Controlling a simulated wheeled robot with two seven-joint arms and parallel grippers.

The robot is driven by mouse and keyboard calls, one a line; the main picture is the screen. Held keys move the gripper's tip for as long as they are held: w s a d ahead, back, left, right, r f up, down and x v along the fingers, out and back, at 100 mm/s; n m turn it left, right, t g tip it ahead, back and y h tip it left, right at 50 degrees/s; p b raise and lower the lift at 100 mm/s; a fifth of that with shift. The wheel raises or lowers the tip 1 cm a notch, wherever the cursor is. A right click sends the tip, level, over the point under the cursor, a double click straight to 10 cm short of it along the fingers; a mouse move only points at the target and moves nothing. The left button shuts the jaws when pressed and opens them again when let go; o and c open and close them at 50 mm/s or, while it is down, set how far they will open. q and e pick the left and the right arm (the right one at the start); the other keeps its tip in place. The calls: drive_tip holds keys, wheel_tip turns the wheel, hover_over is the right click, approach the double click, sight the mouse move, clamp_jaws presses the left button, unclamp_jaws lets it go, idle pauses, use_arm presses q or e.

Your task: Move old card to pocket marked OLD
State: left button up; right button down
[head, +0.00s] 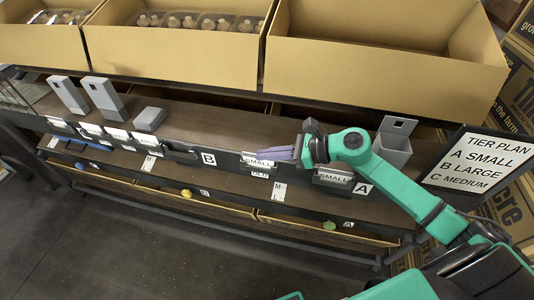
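A white card reading SMALL (257,162) sits upright at the shelf's front edge, just above a label reading OLD (260,173). Another card reading SMALL (334,177) stands in a holder to the right, beside the tag A (362,189). My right gripper (273,153) reaches in from the right, its purple-grey fingers pointing left at the upper edge of the card above OLD. Whether they touch or grip that card is too small to tell. My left gripper is out of view.
A sign (473,163) reads TIER PLAN, A SMALL, B LARGE, C MEDIUM. A grey bin (393,148) stands right of my wrist. Grey upright holders (102,98) stand at the left. Large cardboard boxes (385,75) fill the upper shelf. Tag B (209,159) marks the middle.

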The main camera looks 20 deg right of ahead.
drive_tip(key=shift+f+b, duration=0.25)
drive_tip(key=shift+b, duration=0.2)
drive_tip(key=c, duration=1)
unclamp_jaws()
drive_tip(key=shift+r, duration=0.1)
